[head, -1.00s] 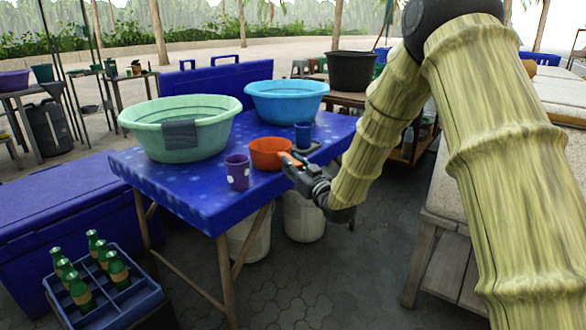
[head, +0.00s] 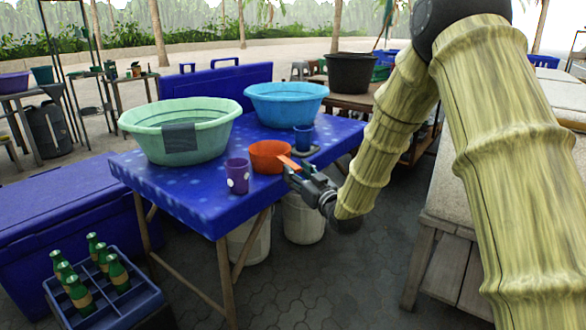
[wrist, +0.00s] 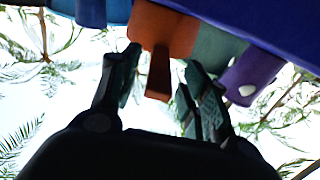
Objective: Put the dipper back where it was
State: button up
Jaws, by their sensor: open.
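The orange dipper (head: 268,156) sits upright on the blue-clothed table (head: 190,195) near its front right edge. Its handle (head: 288,162) points right, toward my gripper (head: 293,171). In the wrist view the dipper (wrist: 165,28) is at the top, and its handle (wrist: 159,75) lies between the spread fingers of my gripper (wrist: 158,95). The fingers are open, with a gap on each side of the handle. I cannot tell how deep the handle reaches between them.
A purple spotted cup (head: 237,177) stands left of the dipper, and a blue cup (head: 303,137) behind it. A green basin (head: 200,115) and a blue basin (head: 285,92) stand farther back. White buckets (head: 303,220) are under the table. Free table top lies at front left.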

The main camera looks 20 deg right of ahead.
jog(key=p+v, duration=0.2)
jog(key=v, duration=0.7)
jog(key=s+a+f+m+g+h, duration=0.1)
jog(key=s+f+g, duration=0.2)
jog(key=s+f, duration=0.55)
jog(key=s+a+f+m+g+h, duration=0.1)
jog(key=s+f+g, duration=0.2)
jog(key=f, duration=1)
jog(key=s+a+f+g+h, duration=0.1)
jog(key=s+f+g+h, duration=0.15)
jog(key=s+f, duration=0.6)
jog(key=s+f+g, duration=0.3)
jog(key=s+f, duration=0.2)
jog(key=s, duration=0.4)
jog(key=s+f+m+g, duration=0.1)
jog(key=s+f+g, duration=0.2)
jog(key=s+f, duration=0.3)
jog(key=s+f+g, duration=0.4)
jog(key=s+f, duration=0.2)
jog(key=s, duration=0.7)
jog(key=shift+a+m+h, duration=0.3)
jog(key=shift+a+h, duration=0.15)
jog(key=shift+r, duration=0.1)
notch_tip(320, 180, up, 29)
jog(key=p, duration=2.9)
jog(key=shift+w, duration=0.1)
